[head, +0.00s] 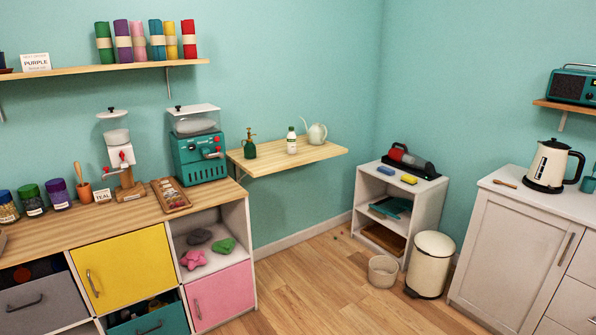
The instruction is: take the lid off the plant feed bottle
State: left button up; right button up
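Neither of my grippers shows in this view.
A wooden counter (110,205) with dispensers and jars runs along the left. A white shelf unit (425,196), a cream bin (430,262) and a small basket (383,270) stand right of the wall shelf. The wooden floor (310,295) in front is clear.

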aim_at(292, 137)
jog(key=i+z, duration=0.1)
jog(key=i, duration=0.8)
jog(key=i+j, duration=0.15)
jog(key=i, duration=0.75)
jog(key=i+j+z, duration=0.15)
jog(key=i, duration=0.7)
